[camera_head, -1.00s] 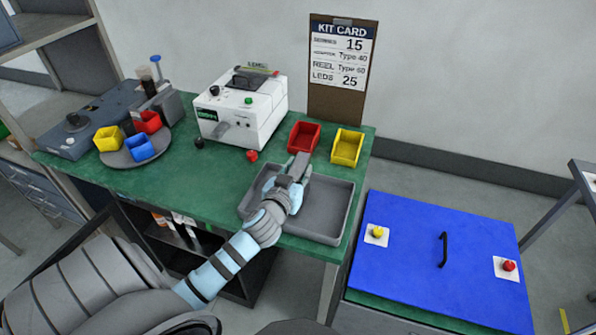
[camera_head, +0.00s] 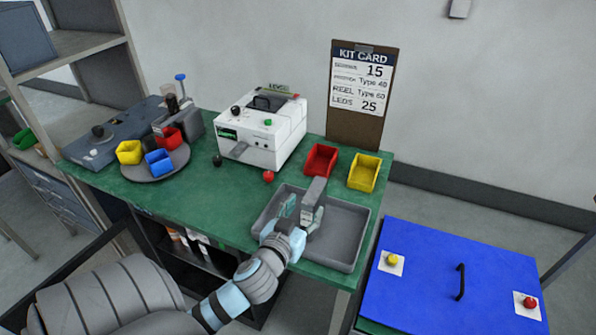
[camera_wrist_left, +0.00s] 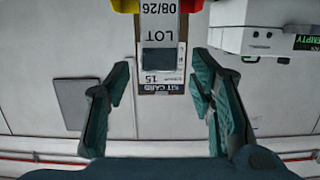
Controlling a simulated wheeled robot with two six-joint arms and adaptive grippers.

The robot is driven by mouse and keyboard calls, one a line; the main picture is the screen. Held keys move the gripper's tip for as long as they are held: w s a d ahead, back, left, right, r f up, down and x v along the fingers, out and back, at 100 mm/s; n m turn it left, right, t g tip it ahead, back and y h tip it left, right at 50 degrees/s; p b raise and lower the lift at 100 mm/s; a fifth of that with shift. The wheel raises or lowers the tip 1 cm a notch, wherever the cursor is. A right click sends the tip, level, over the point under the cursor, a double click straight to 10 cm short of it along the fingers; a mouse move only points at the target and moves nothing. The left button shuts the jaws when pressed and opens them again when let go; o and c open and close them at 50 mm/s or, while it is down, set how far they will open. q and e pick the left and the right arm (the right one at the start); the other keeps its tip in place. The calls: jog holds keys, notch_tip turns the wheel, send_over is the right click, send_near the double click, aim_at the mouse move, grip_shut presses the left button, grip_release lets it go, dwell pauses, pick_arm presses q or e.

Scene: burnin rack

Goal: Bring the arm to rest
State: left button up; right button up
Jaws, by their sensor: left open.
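My left gripper (camera_head: 300,208) is over the grey tray (camera_head: 345,258) at the front of the green bench, its arm coming in from the lower left. I cannot tell from the head view how far the fingers are above the tray. My right gripper is in neither view.
A white machine (camera_head: 262,128) stands on the bench (camera_head: 220,205), with a red bin (camera_head: 320,160) and a yellow bin (camera_head: 364,172) to its right. A round plate (camera_head: 160,176) with small coloured bins is at the left. A blue panel (camera_head: 430,280) with a handle lies at the right.

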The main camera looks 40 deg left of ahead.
pick_arm(q)
jog(key=v, duration=0.4)
dwell(0.3)
